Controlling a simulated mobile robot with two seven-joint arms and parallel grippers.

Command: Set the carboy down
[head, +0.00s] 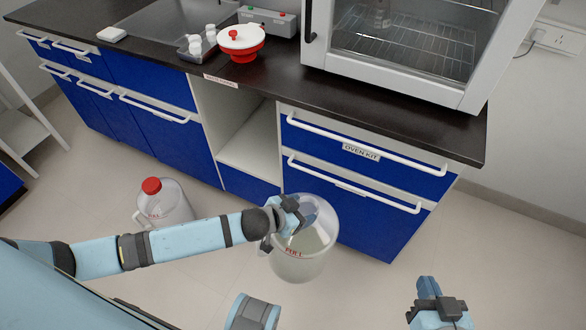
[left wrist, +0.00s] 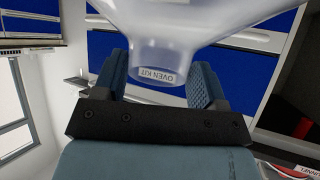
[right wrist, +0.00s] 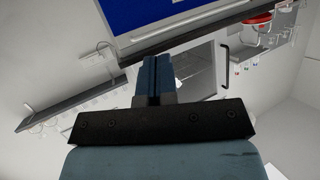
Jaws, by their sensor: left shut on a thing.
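The carboy (head: 303,257), a clear, rounded vessel with red lettering and no cap visible, is in front of the blue drawers in the head view. My left gripper (head: 292,212) is shut on its neck, which shows between the fingers in the left wrist view (left wrist: 158,62). The carboy looks roughly upright; I cannot tell whether its base touches the floor. My right gripper (head: 437,300) is apart from it at the lower right, its fingers together and empty in the right wrist view (right wrist: 157,80).
A second carboy with a red cap (head: 165,203) stands on the floor to the left. Blue drawers labelled OVEN KIT (head: 355,172) stand just behind the held carboy. The dark counter (head: 385,120) carries an oven (head: 405,45) and a red-white pot (head: 241,42). Floor is free at right.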

